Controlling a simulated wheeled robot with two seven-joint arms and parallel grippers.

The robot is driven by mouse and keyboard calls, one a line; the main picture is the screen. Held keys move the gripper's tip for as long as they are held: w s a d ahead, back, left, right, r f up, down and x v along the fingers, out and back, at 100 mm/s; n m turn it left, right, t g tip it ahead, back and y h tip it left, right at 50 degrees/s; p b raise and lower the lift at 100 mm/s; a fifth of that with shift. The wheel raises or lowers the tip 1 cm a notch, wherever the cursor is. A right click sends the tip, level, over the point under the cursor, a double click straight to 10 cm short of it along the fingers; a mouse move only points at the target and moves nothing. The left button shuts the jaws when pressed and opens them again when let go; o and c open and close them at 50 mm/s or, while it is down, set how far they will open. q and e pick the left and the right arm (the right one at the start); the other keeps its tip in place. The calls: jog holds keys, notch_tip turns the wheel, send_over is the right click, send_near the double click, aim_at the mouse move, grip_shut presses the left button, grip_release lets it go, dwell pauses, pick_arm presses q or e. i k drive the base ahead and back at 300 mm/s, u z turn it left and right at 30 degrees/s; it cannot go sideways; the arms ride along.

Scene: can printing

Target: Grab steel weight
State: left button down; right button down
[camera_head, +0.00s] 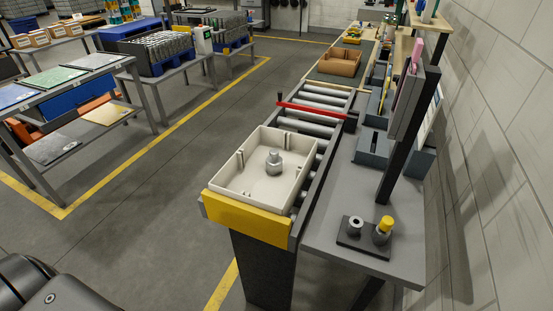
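A steel weight (274,161), grey with a hex-shaped body and a knob on top, stands upright in a cream tray (222,187). The tray rests on the near end of the roller conveyor. On the grey side table to the right, a dark block (349,240) bears a small grey cylindrical piece (355,225) and a metal piece with a yellow top (383,230). Neither gripper shows in the head view. Only a dark part of my own body shows at the lower left.
A yellow end plate (247,218) closes the conveyor's near end. A red bar (311,110) crosses the rollers behind the tray. A dark post (406,150) with a screen rises from the grey side table (336,205). The floor left of the conveyor is clear.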

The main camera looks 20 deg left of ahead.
aim_at(274, 161)
jog(key=k, duration=1.35)
jog(key=u, duration=0.3)
jog(key=i, duration=0.85)
jog(key=z, duration=0.2)
